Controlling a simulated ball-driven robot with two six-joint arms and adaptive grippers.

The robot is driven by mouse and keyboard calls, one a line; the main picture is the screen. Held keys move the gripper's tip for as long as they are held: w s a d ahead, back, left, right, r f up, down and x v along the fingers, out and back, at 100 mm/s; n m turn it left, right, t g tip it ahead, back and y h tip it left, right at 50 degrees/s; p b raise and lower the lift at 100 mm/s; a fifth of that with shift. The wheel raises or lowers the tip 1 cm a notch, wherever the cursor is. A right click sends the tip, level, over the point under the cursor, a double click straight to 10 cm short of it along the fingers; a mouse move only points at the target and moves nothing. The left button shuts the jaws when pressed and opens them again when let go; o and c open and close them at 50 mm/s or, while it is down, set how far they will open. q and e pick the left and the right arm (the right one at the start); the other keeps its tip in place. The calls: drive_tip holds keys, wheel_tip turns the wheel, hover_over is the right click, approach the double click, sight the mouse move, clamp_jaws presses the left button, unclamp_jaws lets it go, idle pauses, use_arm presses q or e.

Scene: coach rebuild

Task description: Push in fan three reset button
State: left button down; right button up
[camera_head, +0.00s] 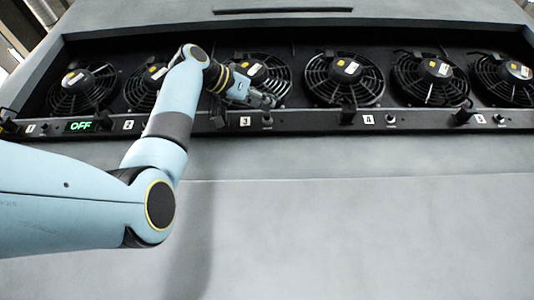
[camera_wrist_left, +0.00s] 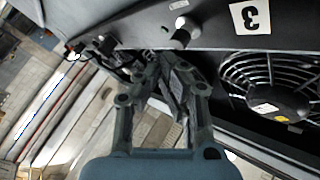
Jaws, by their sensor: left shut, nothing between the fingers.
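Fan three (camera_head: 268,75) sits behind the strip marked with the label 3 (camera_head: 245,121), partly covered by my left arm. Its reset button (camera_head: 267,120) is a small knob on the strip, just right of the label. My left gripper (camera_head: 266,101) is shut and empty, just above the button in the head view. In the left wrist view the button (camera_wrist_left: 182,38) is a pale round knob beside the upside-down label 3 (camera_wrist_left: 250,16). The shut fingers (camera_wrist_left: 163,60) are close to it; I cannot tell whether they touch. My right gripper is out of view.
Other fans, such as the one above label 4 (camera_head: 344,78), line the recess. Dark latches (camera_head: 348,116) and another knob (camera_head: 390,119) stand along the strip. The grey panel (camera_head: 350,220) below is bare.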

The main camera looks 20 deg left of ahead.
use_arm(q)
drive_tip(key=shift+w+a, duration=0.1)
drive_tip(key=shift+w, duration=0.2)
drive_tip(key=shift+w+a+p, duration=0.1)
drive_tip(key=shift+w+p, duration=0.25)
drive_tip(key=shift+p, duration=0.2)
idle(0.5)
drive_tip(key=shift+w, duration=0.25)
drive_tip(key=shift+s, duration=0.1)
drive_tip(key=shift+s+d+r+b, duration=0.15)
drive_tip(key=shift+s+b, duration=0.15)
drive_tip(key=shift+s, duration=0.25)
drive_tip(key=shift+s+d+f+b, duration=0.15)
drive_tip(key=shift+s+b, duration=0.15)
drive_tip(key=shift+s, duration=0.2)
